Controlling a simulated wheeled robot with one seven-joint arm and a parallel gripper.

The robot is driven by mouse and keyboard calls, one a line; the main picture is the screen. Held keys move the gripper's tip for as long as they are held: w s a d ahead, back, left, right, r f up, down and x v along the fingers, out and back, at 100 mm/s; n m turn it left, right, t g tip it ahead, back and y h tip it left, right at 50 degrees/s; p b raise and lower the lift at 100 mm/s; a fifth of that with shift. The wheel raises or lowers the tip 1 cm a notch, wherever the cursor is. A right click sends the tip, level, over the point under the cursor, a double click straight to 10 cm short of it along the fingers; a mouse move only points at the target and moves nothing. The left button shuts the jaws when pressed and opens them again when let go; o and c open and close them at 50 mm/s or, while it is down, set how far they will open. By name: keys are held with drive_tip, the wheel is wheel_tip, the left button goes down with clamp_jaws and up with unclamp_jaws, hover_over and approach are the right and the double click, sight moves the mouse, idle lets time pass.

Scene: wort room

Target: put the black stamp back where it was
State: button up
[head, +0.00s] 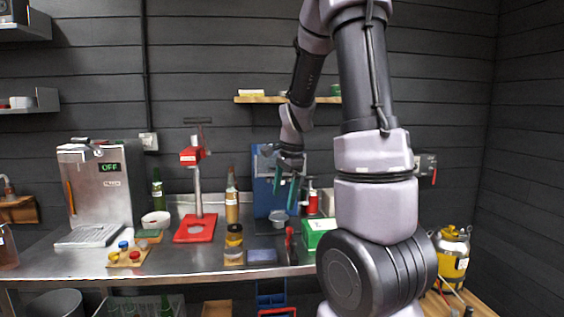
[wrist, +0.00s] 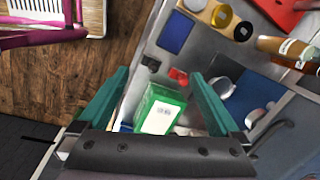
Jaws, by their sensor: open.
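My gripper (head: 285,186) hangs above the back of the steel bench, in front of the blue upright panel (head: 263,185). Its two teal fingers are spread with nothing between them, as the wrist view (wrist: 160,76) also shows. A small dark thing (wrist: 150,63) lies at the bench's front edge beside a red item (wrist: 178,76); it may be the black stamp, but it is too small to be sure. A flat blue pad (wrist: 175,32) lies close by, also in the head view (head: 262,257). The gripper is apart from all of these.
A green-and-white box (head: 317,232) stands right of the red item. A red stand (head: 195,228), amber bottle (head: 232,206), jars (head: 234,238) and grey cup (head: 278,218) crowd the bench. A steel machine (head: 102,185) stands left. Bench space between is narrow.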

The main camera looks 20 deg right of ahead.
drive_tip(key=s+a+r+n+t, duration=0.2)
drive_tip(key=s+a+r+n, duration=0.2)
drive_tip(key=s+r+n, duration=0.2)
drive_tip(key=s+a+r+n+t+y, duration=0.1)
drive_tip(key=s+a+r+n+t, duration=0.2)
drive_tip(key=s+r, duration=0.8)
drive_tip(key=a+n, duration=0.2)
drive_tip(key=n, duration=0.2)
drive_tip(key=shift+s, duration=0.2)
